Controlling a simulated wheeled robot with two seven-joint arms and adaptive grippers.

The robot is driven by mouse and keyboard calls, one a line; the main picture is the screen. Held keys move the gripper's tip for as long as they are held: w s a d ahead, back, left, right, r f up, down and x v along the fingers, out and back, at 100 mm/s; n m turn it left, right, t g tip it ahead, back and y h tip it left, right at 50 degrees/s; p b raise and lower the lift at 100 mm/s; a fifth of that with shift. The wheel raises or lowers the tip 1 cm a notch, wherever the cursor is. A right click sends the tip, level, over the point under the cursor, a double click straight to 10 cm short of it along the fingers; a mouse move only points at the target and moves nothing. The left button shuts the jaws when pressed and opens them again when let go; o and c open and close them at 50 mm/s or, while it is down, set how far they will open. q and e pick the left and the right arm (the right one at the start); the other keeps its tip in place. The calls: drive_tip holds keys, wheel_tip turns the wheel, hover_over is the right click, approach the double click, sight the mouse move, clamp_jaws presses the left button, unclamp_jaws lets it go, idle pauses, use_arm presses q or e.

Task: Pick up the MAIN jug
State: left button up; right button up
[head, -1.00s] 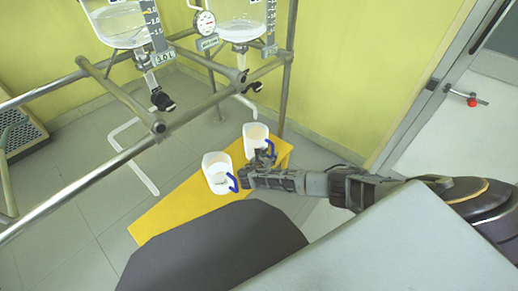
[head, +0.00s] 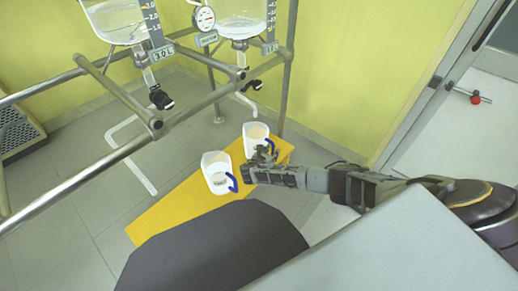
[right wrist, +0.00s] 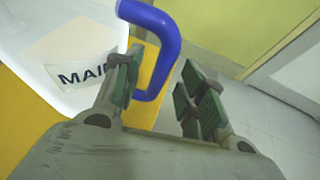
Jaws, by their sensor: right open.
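The MAIN jug (right wrist: 62,50) fills the upper left of the right wrist view, its label partly hidden by a finger. It is white with a blue handle (right wrist: 165,45). In the head view it appears to be the farther jug (head: 255,132) on the yellow platform (head: 165,217). My right gripper (right wrist: 165,95) is open, and the handle's lower end shows between its fingers. I cannot tell whether they touch it. In the head view the right gripper (head: 264,156) is beside that handle. My left gripper is not in view.
A second white jug (head: 214,166) with a blue handle stands close by, nearer me on the platform. A metal pipe frame (head: 120,152) with glass reactors (head: 118,20) stands at the left and back. A yellow wall (head: 350,70) is behind.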

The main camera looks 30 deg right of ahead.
drive_tip(key=shift+b+x, duration=0.6)
drive_tip(key=shift+x, duration=0.55)
drive_tip(key=shift+c, duration=0.3)
clamp_jaws()
